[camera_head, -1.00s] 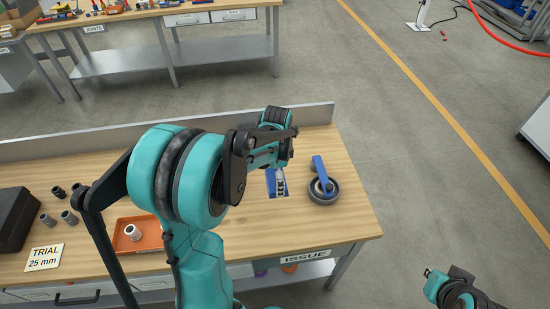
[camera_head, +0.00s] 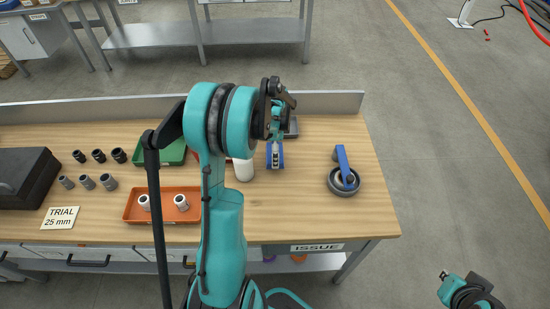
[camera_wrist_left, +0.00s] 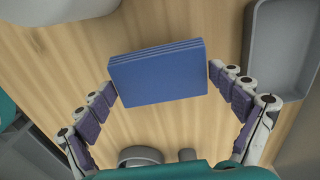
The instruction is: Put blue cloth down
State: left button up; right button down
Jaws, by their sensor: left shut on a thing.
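The blue cloth (camera_wrist_left: 158,88) is a folded, layered block between my left fingertips in the left wrist view. My left gripper (camera_wrist_left: 164,80) is shut on it, one finger pad at each side edge.
A white bottle (camera_head: 243,170) stands just left of the cloth. A grey tray (camera_wrist_left: 275,50) is close behind. An orange tray (camera_head: 170,217) with two fittings and a green tray (camera_head: 172,153) are left. Bare wood lies in front of the cloth.

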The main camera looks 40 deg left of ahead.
pick_arm(q)
jog(key=shift+f+b, duration=0.35)
jog(key=shift+f, duration=1.2)
jog(key=o, duration=0.8)
jog(key=shift+f, duration=0.2)
jog(key=shift+o, duration=0.4)
jog(key=shift+r, duration=0.1)
